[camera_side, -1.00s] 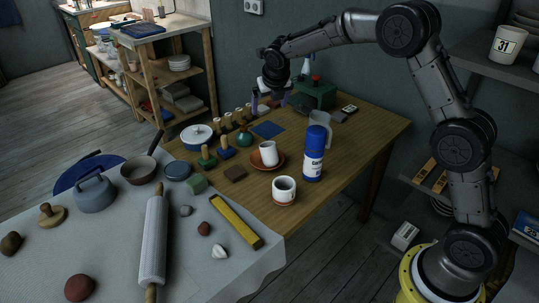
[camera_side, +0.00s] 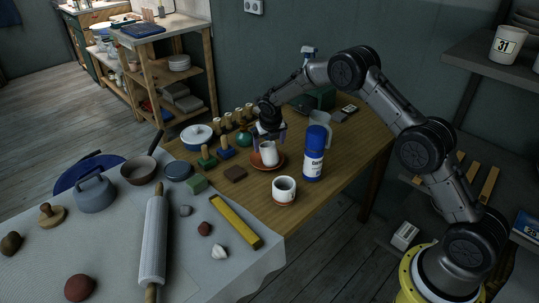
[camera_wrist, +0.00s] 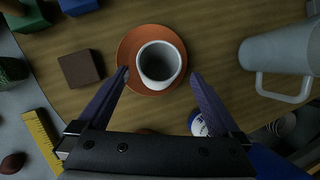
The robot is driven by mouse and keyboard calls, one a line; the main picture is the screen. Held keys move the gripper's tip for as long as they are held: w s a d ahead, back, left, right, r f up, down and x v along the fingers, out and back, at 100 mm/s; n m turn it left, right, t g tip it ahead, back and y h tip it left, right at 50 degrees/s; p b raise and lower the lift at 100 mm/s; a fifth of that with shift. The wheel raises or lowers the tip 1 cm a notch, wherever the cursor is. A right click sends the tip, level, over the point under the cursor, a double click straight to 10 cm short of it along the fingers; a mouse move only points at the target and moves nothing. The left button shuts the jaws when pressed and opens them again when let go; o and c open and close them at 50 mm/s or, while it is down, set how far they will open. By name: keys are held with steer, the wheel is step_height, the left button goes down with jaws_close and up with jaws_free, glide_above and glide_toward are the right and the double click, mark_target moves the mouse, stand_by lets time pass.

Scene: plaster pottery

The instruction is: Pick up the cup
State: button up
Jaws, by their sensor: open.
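A white cup (camera_side: 269,155) stands upright on an orange-brown saucer (camera_side: 280,164) on the wooden table. In the wrist view the cup (camera_wrist: 160,64) is seen from above, dark inside, on its saucer (camera_wrist: 126,50). My gripper (camera_side: 268,140) is just above this cup in the side view, partly covering its top. In the wrist view my gripper (camera_wrist: 160,74) is open and empty, with its two fingers on either side of the cup and apart from it. A second white cup with a terracotta base (camera_side: 284,190) stands nearer the front edge.
A blue can with a white label (camera_side: 314,155) stands right of the saucer. A grey jug (camera_wrist: 280,52) is at the right in the wrist view.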

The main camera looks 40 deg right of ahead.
steer(key=shift+x, duration=2.45)
steer(key=shift+a, duration=0.1)
steer(key=shift+c, duration=0.3)
